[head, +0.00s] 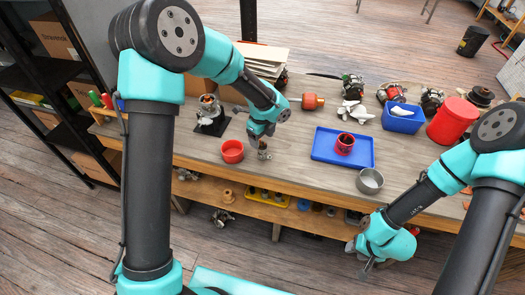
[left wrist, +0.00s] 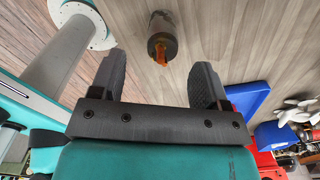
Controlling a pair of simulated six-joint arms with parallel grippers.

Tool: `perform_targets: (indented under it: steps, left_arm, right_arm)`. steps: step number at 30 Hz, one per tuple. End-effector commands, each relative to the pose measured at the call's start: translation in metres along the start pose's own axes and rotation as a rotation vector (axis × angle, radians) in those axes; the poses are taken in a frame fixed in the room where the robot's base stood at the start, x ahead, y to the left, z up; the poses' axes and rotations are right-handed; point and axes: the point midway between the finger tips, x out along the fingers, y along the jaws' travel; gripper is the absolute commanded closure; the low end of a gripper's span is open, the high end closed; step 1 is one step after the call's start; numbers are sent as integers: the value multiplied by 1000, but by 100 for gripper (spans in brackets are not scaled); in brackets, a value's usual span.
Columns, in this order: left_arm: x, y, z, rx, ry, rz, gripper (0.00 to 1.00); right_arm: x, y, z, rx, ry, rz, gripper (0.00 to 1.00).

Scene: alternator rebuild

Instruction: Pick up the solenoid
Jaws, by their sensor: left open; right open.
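The solenoid appears to be the small metal cylinder (head: 264,151) with an orange-brown end, standing on the wooden bench near its front edge. In the left wrist view the cylinder (left wrist: 164,22) is beyond my fingertips, in line with the gap between them. My left gripper (head: 258,138) is close to it in the head view, and its tips partly cover it there. The left jaws (left wrist: 160,65) are open with nothing between them. My right gripper (head: 369,264) is open and empty, off the bench's front edge at the lower right.
A red bowl (head: 232,152) is just left of the cylinder. A blue tray (head: 322,154) with a red cup (head: 345,144) lies to the right, with a grey metal cup (head: 369,182) in front. A blue bin (head: 402,120) and a red bucket (head: 453,123) stand farther right.

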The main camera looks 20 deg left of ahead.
Motion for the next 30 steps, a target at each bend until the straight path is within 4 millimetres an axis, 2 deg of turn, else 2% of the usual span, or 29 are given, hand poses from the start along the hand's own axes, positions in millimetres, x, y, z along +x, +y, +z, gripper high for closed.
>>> perform_targets:
  steps: [12, 28, 30]
  left_arm:
    - [47, -3, -1, 0, 1, 3, 31]
    - [50, -3, -1, 0, 0, 1, 31]
    - [50, -3, -1, 0, 0, 1, 37]
  right_arm:
    - [0, 0, 0, 0, 0, 0, 57]
    - [0, 0, 0, 0, 0, 0, 57]
    - [0, 0, 0, 0, 0, 0, 57]
